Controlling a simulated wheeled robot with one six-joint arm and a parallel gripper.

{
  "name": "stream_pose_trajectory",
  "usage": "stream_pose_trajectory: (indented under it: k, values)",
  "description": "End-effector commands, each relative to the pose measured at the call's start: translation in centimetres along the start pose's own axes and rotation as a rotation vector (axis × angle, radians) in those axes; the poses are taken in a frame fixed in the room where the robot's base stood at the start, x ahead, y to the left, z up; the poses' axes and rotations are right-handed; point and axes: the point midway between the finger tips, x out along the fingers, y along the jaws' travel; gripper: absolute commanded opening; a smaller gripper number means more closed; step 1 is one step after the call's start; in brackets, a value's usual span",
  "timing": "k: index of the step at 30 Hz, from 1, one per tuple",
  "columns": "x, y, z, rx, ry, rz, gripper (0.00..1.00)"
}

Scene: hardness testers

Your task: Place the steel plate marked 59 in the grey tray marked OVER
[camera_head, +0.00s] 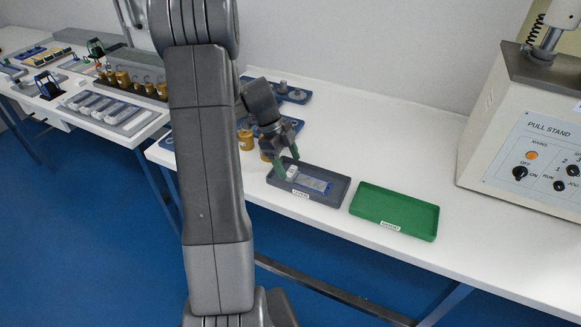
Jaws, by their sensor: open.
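The grey tray (338,198) stands on the white bench in the middle of the view, with a small white label on its front edge that is too small to read surely. A flat plate (313,183) lies inside it, pale at its left end and bluish at its right; its number cannot be read. My gripper (286,168) is open at the left end of the tray, fingers pointing down, close to the plate's pale end. Whether a finger touches the plate cannot be told.
A green tray (394,210), empty, stands right of the grey one. The pull stand machine (530,130) fills the right. Brass cylinders (246,141) and a blue holder (293,95) stand behind and left of my gripper. My arm hides part of the bench.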

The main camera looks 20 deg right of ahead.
Motion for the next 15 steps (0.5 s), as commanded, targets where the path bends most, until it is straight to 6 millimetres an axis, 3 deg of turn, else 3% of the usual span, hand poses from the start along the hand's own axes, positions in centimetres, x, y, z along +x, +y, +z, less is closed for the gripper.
stream_pose_trajectory:
  k: [3, 9, 15]
  values:
    - [-2.9, -0.1, 0.1, 0.000, -0.004, -0.006, 0.69]
    - [-6.9, -0.1, 0.1, 0.000, -0.003, -0.005, 0.69]
    - [-9.1, 0.0, 0.1, 0.000, -0.002, -0.002, 0.69]
